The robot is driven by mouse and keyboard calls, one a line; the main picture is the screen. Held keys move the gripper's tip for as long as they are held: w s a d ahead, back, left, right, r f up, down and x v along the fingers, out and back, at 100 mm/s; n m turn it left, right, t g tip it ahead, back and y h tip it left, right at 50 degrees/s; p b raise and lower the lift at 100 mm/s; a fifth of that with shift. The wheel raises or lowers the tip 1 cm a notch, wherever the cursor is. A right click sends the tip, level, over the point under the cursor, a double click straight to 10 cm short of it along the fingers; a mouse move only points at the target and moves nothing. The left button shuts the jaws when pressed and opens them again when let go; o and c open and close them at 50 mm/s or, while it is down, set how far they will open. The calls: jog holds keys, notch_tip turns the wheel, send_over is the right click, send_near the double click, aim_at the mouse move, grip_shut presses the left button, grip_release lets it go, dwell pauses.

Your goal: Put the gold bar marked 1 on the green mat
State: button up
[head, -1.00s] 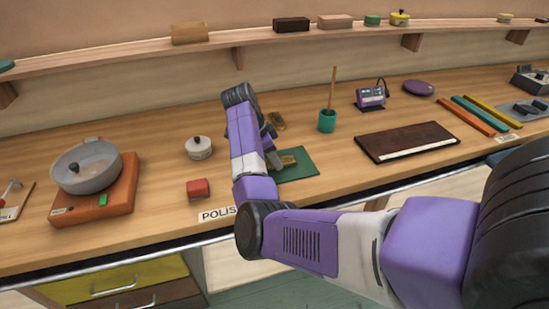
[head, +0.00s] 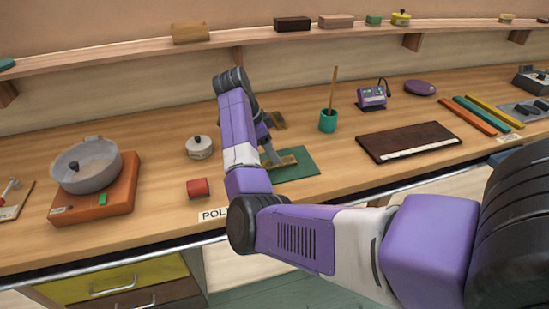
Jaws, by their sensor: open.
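The green mat (head: 303,171) lies on the bench, right of my forearm. One gold bar (head: 287,161) lies on the mat near its left side. A second gold bar (head: 278,121) lies behind the mat, partly hidden by my arm. The number on either bar is too small to read. My gripper (head: 271,156) is open and points down at the left end of the bar on the mat. I cannot tell whether it touches that bar.
A red block (head: 198,188) and a white lidded pot (head: 199,147) stand left of my arm. A teal cup (head: 328,121) with a stick stands behind the mat. A dark board (head: 408,142) lies to the right. An orange scale (head: 122,187) holds a grey pan.

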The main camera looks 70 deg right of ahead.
jog(key=v, duration=0.7)
jog(key=shift+r, duration=0.35)
jog(key=shift+w, duration=0.15)
